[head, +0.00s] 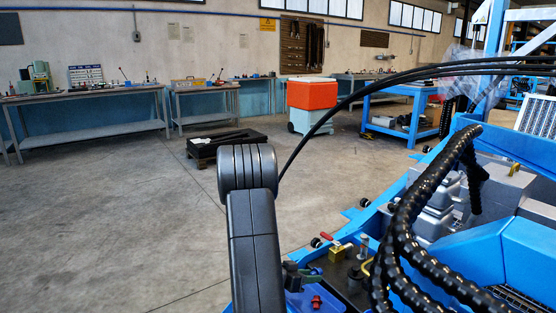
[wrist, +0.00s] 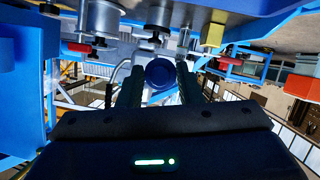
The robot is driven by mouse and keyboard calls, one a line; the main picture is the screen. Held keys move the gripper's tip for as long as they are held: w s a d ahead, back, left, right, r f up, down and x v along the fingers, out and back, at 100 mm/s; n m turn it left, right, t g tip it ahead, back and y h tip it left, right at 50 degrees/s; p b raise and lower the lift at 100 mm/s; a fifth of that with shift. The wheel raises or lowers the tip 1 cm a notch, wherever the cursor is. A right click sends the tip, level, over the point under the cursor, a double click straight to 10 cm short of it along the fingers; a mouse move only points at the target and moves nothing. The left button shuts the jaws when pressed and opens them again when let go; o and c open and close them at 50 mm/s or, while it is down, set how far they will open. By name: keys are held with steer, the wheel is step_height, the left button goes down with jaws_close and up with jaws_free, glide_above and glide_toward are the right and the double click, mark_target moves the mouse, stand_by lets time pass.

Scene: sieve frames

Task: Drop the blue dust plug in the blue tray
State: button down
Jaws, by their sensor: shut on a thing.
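In the wrist view the blue dust plug (wrist: 160,72) is a round dark blue cap, face towards the camera. It sits between the two dark fingers of my gripper (wrist: 160,90), which are shut on it. In the head view my gripper (head: 298,275) is a small dark shape, partly hidden behind my black arm. A blue tray (head: 296,302) shows at the bottom edge, just below my gripper, with a small red piece in it. My arm and the frame edge hide part of the tray.
A red-handled valve (head: 328,238) and a yellow block (head: 336,254) stand close behind the gripper on the blue machine. Thick black ribbed hoses (head: 405,235) hang to the right. Open concrete floor (head: 110,220) lies to the left.

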steer(key=shift+f+b, duration=1.8)
steer(key=shift+f, duration=0.1)
steer(key=c, duration=0.9)
jaws_free()
steer(key=shift+c, duration=0.2)
steer(key=shift+r, duration=0.1)
steer(key=p+v, duration=0.3)
steer(key=v, duration=1)
steer(key=shift+s+a+p, duration=0.2)
steer(key=shift+a+p, duration=0.1)
steer(key=shift+p, duration=0.05)
steer(key=shift+r, duration=0.1)
